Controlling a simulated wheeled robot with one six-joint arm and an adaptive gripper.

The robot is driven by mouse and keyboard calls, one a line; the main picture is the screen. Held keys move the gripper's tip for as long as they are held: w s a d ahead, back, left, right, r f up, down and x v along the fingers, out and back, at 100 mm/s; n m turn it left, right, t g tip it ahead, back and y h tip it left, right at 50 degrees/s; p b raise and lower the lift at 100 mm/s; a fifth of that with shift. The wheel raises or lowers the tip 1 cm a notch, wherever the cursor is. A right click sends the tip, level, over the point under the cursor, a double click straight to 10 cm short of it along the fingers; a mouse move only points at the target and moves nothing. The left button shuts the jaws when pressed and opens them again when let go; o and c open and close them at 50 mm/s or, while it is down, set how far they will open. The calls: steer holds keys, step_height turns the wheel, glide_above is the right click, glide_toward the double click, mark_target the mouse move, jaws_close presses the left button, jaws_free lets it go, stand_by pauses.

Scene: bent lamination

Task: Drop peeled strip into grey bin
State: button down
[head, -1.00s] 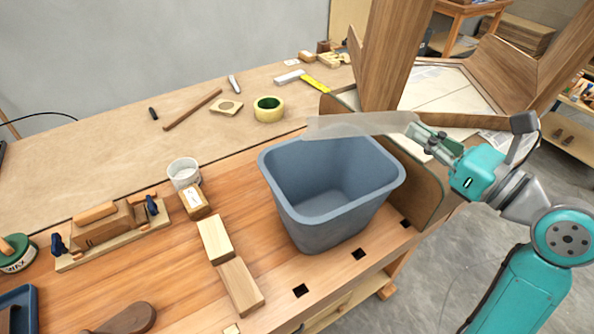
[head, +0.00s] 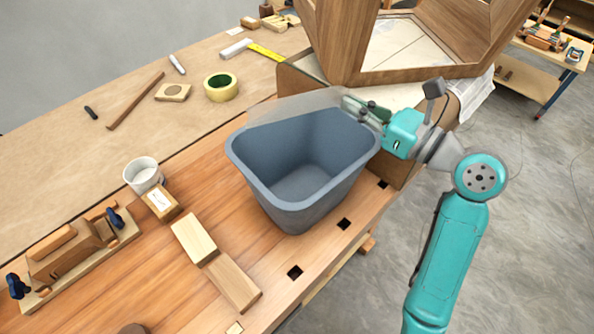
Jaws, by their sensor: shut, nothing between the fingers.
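The peeled strip (head: 295,105) is a pale, translucent film. In the head view it stretches leftward from my fingertips, over the back rim of the grey bin, and hides part of that rim. The grey bin (head: 290,206) is an open, blue-grey tapered tub standing on the workbench; the inside that shows is empty. My gripper (head: 352,104) is at the bin's back right corner, pointing left, with its fingers shut. The strip's right end meets the fingertips in the picture, but I see none of it between them.
Wooden blocks (head: 232,284), a white cup (head: 143,174) and a clamped wooden jig (head: 75,256) stand left of the bin. A roll of tape (head: 220,86) lies behind it. A large wooden frame (head: 425,65) rises behind my gripper.

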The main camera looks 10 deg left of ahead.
steer(key=shift+f, duration=0.3)
steer(key=c, duration=1.9)
jaws_free()
steer(key=o, duration=0.7)
steer(key=shift+c, duration=0.2)
steer(key=v, duration=1.2)
steer(key=shift+d, duration=0.1)
